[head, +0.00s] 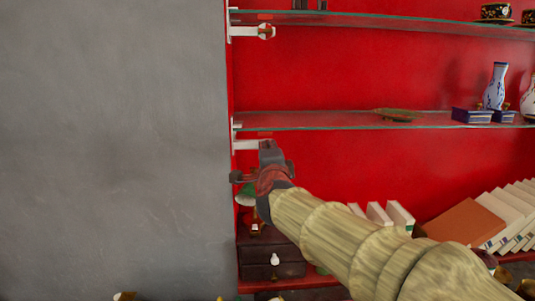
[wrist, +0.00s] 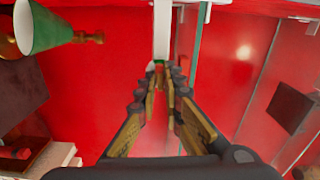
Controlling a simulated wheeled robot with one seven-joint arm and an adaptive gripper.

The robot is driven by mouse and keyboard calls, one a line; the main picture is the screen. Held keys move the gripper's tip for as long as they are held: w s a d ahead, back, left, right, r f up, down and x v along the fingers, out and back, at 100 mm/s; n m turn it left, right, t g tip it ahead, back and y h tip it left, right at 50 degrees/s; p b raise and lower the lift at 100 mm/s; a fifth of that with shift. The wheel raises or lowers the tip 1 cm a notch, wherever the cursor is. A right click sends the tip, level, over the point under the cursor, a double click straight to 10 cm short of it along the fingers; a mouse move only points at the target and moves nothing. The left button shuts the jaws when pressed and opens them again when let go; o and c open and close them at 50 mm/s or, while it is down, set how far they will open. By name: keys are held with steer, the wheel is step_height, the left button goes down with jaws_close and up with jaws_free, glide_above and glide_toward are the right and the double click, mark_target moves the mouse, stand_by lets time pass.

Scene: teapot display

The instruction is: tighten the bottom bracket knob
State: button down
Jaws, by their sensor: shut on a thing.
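The white bottom bracket (head: 246,144) sits under the lower glass shelf at its left end, on the red wall. It also shows as a white bar in the wrist view (wrist: 162,35). My gripper (head: 267,147) reaches up to the front end of this bracket and covers its knob in the head view. In the wrist view my gripper (wrist: 160,70) is closed on the bottom bracket knob (wrist: 158,63), of which only a small green, red and white part shows between the fingertips. The rest of the knob is hidden.
The lower glass shelf (head: 330,120) lies just above my gripper. The upper bracket knob (head: 266,31) is higher up. A dark drawer box (head: 270,262) stands below, books (head: 460,215) lean at right. A green cone-shaped object (wrist: 38,27) is near the gripper.

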stand_by(0.4)
steer(key=c, duration=2)
jaws_free()
steer(key=shift+s, duration=0.1)
steer(key=s, duration=1.1)
steer(key=shift+s, duration=0.4)
